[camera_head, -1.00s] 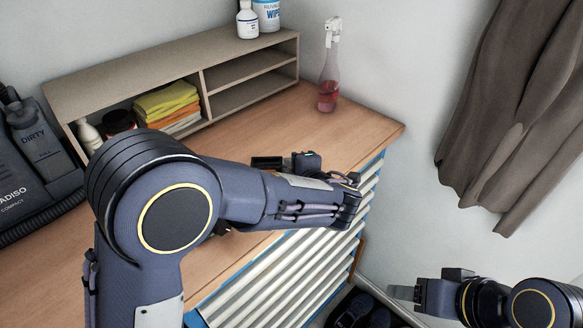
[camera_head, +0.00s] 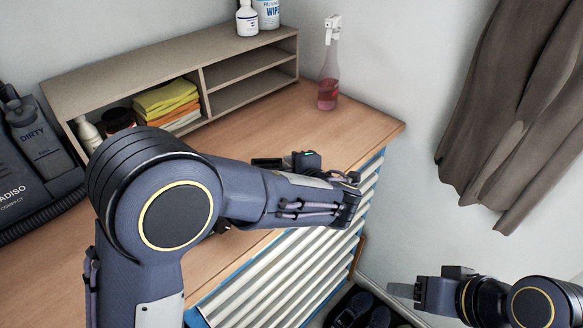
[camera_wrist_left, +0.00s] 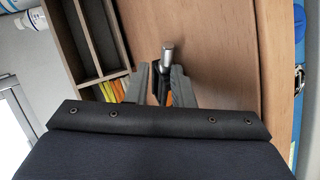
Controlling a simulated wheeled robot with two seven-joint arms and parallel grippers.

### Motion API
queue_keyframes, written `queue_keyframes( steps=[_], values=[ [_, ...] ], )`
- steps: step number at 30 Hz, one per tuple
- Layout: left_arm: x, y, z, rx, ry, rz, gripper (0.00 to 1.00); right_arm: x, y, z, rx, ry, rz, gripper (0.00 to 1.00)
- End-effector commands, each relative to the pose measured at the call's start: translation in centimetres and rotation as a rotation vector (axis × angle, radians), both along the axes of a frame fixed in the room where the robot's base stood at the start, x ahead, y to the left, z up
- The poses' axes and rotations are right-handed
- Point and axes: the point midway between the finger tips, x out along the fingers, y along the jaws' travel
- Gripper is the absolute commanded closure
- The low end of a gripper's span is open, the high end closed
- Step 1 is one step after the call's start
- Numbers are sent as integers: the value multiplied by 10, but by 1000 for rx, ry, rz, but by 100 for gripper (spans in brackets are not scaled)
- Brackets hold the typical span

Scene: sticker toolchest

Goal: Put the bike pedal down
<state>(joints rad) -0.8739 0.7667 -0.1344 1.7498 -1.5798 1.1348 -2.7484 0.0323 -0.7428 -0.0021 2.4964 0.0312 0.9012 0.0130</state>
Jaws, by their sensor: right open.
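The bike pedal shows in the left wrist view as a silver spindle (camera_wrist_left: 167,55) and a dark body between the fingers. My left gripper (camera_wrist_left: 160,78) is shut on it, above the wooden worktop. Whether the pedal touches the wood cannot be told. In the head view my left gripper (camera_head: 266,162) is mostly hidden behind my own forearm, low over the worktop (camera_head: 345,125) near its front edge, and the pedal cannot be made out. My right gripper (camera_head: 405,290) is open and empty at the lower right, away from the worktop.
A grey shelf unit (camera_head: 180,67) with folded yellow and orange cloths (camera_head: 167,100) stands along the back. A spray bottle with pink liquid (camera_head: 328,88) stands at the back right corner. Bare wood lies between shelf and gripper. White drawers (camera_head: 285,275) are below the front edge.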

Motion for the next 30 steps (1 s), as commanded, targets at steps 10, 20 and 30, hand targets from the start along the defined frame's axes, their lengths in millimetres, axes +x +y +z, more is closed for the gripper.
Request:
queue_keyframes(
  steps=[10, 20, 30],
  values=[
    [-64, -30, 33, -3, -10, -3, 76, 0, 0, -4, 0, 0, 0, 42],
    [-98, -45, 51, -2, -11, 1, 76, 0, 0, -5, 0, 0, 0, 42],
    [-100, -45, 52, -2, -12, 2, 76, 0, 0, -5, 0, 0, 0, 42]
  ],
)
